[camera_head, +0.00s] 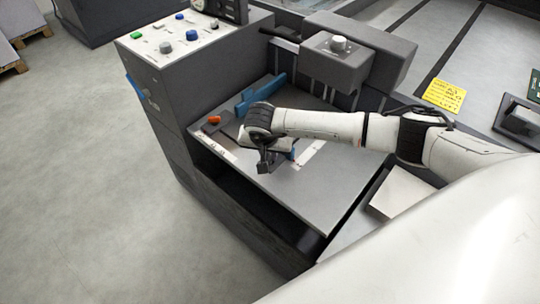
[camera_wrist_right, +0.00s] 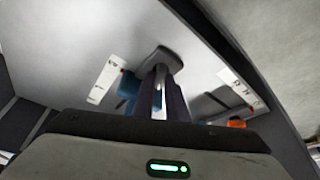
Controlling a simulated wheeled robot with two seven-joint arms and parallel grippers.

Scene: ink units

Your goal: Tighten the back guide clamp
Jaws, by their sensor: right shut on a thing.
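My right gripper (camera_head: 270,162) is low over the grey feed table (camera_head: 318,192) and shut on a dark grey clamp part. In the right wrist view the fingers (camera_wrist_right: 160,92) point at this rounded clamp part (camera_wrist_right: 172,57); the fingers hide much of it. A blue guide piece (camera_wrist_right: 128,88) shows beside the fingers, and a bit of blue also shows beside the gripper in the head view (camera_head: 292,154). A long blue guide (camera_head: 262,95) stands farther back. An orange knob (camera_head: 214,119) sits on a dark block to the left, apart from the gripper.
White scale strips (camera_head: 220,147) (camera_head: 313,154) lie on the table at both sides of the gripper. A dark housing with a pale knob (camera_head: 338,43) overhangs behind my arm. A control panel (camera_head: 180,36) with coloured buttons rises at the back left. The table's front part is clear.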

